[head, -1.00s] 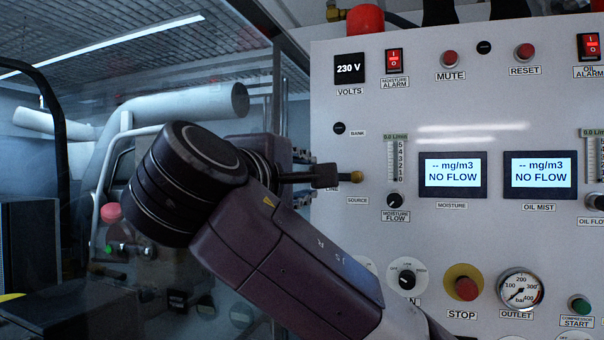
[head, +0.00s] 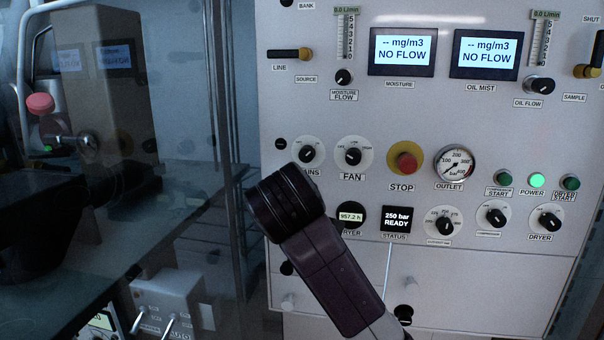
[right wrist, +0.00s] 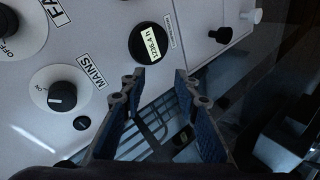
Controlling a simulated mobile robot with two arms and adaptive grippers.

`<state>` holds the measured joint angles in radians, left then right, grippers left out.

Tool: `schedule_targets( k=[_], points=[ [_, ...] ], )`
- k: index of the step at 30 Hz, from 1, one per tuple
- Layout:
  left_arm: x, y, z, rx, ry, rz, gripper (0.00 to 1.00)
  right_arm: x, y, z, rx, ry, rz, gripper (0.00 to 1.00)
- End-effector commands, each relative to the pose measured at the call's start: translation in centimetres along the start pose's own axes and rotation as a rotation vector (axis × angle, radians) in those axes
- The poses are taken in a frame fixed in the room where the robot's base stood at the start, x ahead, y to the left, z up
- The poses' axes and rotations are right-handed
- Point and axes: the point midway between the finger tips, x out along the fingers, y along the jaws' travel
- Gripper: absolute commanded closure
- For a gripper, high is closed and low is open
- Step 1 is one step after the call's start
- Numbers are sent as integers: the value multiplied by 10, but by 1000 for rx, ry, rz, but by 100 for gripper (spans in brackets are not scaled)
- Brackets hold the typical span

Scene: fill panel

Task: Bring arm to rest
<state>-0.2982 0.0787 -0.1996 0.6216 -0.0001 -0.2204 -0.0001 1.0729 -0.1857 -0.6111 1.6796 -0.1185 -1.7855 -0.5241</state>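My arm (head: 330,270) reaches up from the lower middle in the head view, its black rounded joint in front of the panel's left edge. In that view no gripper shows. In the right wrist view my right gripper (right wrist: 160,78) is open, with its two fingers apart and nothing between them. It faces the lower left part of the panel, near the MAINS knob (right wrist: 62,96) and a round hour counter (right wrist: 150,43). Whether the fingertips touch anything is hard to tell. My left gripper is not in view.
The white control panel (head: 330,110) fills the right side, with the STOP button (head: 404,162), FAN knob (head: 353,156) and LINE valve lever (head: 290,54) sticking out. A glass pane stands at left. Small dark knobs (right wrist: 222,34) stick out in the right wrist view.

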Motion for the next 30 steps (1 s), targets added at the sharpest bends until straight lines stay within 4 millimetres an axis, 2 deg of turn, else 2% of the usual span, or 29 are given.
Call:
schedule_targets(
  k=[1, 6, 14, 19, 23, 30],
  points=[
    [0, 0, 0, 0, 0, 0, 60, 12, -19, 18, 39, -7, -42, 71],
    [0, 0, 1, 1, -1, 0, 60, 39, -77, 72, 177, -36, -154, 71],
    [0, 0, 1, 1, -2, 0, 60, 56, -166, 161, 385, -116, -291, 71],
    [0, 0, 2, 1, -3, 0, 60, 50, -222, 220, 513, -190, -357, 71],
    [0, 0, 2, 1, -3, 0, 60, 36, -263, 264, 604, -254, -395, 71],
    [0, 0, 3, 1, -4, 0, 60, -6, -330, 343, 749, -388, -440, 71]
  ],
)
